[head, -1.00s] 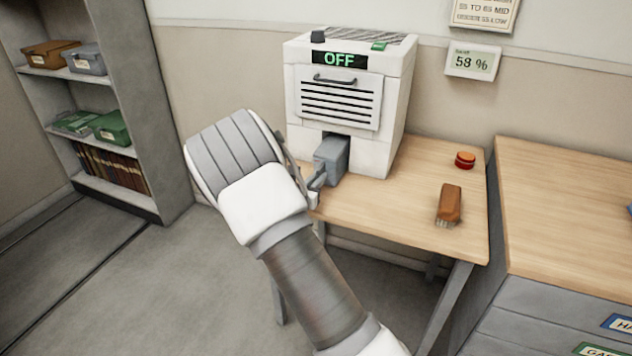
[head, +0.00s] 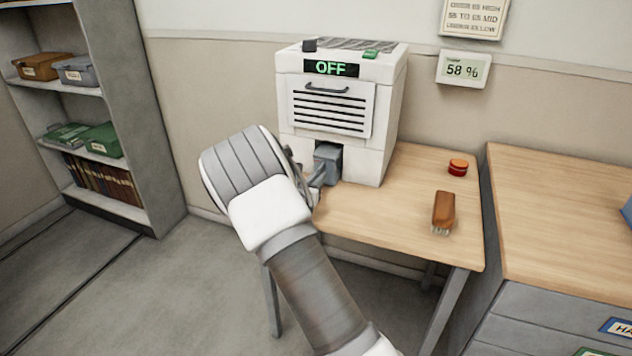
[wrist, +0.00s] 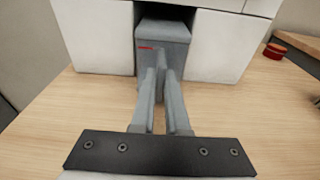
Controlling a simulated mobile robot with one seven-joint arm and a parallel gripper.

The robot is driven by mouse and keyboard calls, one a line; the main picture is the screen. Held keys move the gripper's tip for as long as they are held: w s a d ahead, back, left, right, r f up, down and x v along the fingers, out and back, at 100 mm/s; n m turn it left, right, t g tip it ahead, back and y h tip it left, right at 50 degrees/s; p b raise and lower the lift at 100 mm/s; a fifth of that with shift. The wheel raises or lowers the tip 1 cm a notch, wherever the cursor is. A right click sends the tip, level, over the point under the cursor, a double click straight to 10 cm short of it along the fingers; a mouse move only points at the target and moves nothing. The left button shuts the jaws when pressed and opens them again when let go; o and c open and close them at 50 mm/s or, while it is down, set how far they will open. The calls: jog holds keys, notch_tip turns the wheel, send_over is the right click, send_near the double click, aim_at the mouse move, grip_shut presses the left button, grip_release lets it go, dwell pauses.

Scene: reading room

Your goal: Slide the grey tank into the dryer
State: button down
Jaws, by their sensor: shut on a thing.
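The white dryer (head: 385,120) stands on the wooden table, its panel reading OFF. The grey tank (head: 328,160) is partly inside the opening low in the dryer's front, with its near end still sticking out. In the wrist view the tank (wrist: 163,40) shows a small red mark on its front face. My gripper (head: 314,178) is in front of the dryer, shut on the tank's handle; the fingers (wrist: 160,85) point straight at the opening. The tank's far end is hidden inside the dryer.
A higher wooden counter (head: 560,230) stands at the right. A shelf unit (head: 150,130) with boxes is at the left. A humidity display (head: 463,69) reads 58 %.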

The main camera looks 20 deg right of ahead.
aim_at(325, 167)
jog(key=shift+r+b+x, duration=0.2)
jog(key=shift+b+x, duration=0.15)
jog(key=shift+x, duration=1.05)
jog(key=shift+r+b+x, duration=0.2)
jog(key=shift+b+x, duration=0.1)
jog(key=shift+x, duration=1.15)
jog(key=c, duration=0.6)
grip_release()
jog(key=shift+f, duration=0.1)
jog(key=shift+o, duration=0.2)
jog(key=shift+r+p+v, duration=0.2)
jog(key=shift+p+v, duration=0.3)
jog(key=shift+v, duration=1.8)
jog(key=shift+r+p+v, duration=0.2)
jog(key=shift+p+v, duration=0.25)
jog(key=shift+v, duration=1.85)
